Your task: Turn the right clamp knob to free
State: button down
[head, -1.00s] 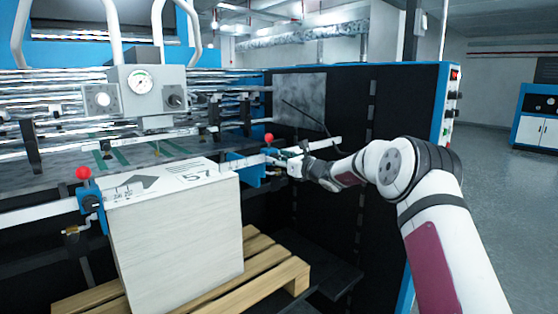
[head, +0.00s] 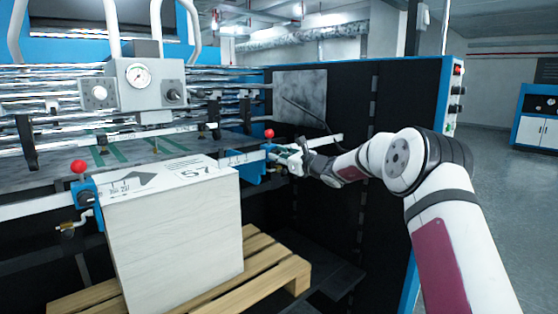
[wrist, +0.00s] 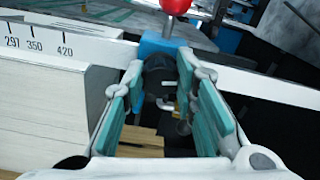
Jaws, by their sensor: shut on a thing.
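The right clamp is a blue block (wrist: 165,45) with a red ball (head: 269,133) on top, mounted on the white scale rail. Its dark round knob (wrist: 159,72) faces me in the wrist view, with a small pale bar across it. My gripper (head: 291,160) is at this clamp in the head view. In the wrist view its teal-padded fingers stand on either side of the knob, and my gripper (wrist: 165,78) is shut on it. The fingers hide the knob's sides. In the head view my gripper covers the knob.
A tall white paper stack (head: 170,240) stands on a wooden pallet (head: 295,277) left of my gripper. The left clamp (head: 86,197) also has a red ball. The machine's dark side panel (head: 400,110) rises behind my arm. Open floor lies to the right.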

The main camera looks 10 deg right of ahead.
jog(key=n+b, duration=0.5)
jog(key=b, duration=0.3)
jog(key=n+b, duration=0.5)
jog(key=b, duration=0.3)
jog(key=n+b, duration=0.5)
jog(key=b, duration=0.2)
jog(key=shift+a+f+b, duration=0.1)
jog(key=shift+f+b, duration=0.15)
jog(key=shift+b, duration=0.15)
jog(key=shift+n, duration=0.3)
jog(key=c, duration=1.3)
grip_release()
jog(key=shift+s+r, duration=0.1)
jog(key=v, duration=1.2)
